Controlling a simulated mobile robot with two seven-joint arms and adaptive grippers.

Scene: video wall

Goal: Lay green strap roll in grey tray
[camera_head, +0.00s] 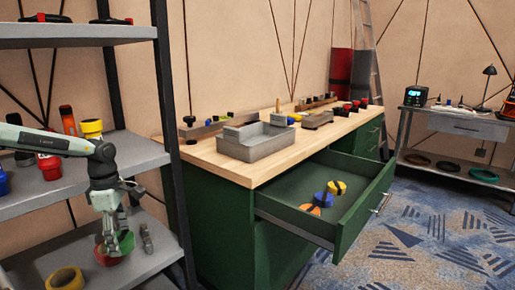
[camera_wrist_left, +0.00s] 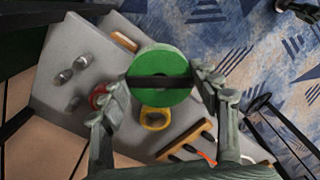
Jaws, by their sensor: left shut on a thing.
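My left gripper (camera_head: 114,243) is shut on the green strap roll (camera_head: 127,241), low at the left of the head view over the lower grey shelf. In the left wrist view the green roll (camera_wrist_left: 158,64) sits between the two fingers, with a dark band across its face. Whether the roll touches the shelf, I cannot tell. The grey tray (camera_head: 256,147) stands on the wooden top of the green cabinet, right of the shelf and well apart from the gripper. My right gripper is not in view.
A yellow roll (camera_head: 66,279) lies on the lower shelf (camera_wrist_left: 65,50); a red roll (camera_head: 111,257) shows under the gripper. A black shelf post (camera_head: 168,130) stands between gripper and cabinet. An open drawer (camera_head: 345,222) holding several rolls juts out below the wooden top (camera_head: 205,152).

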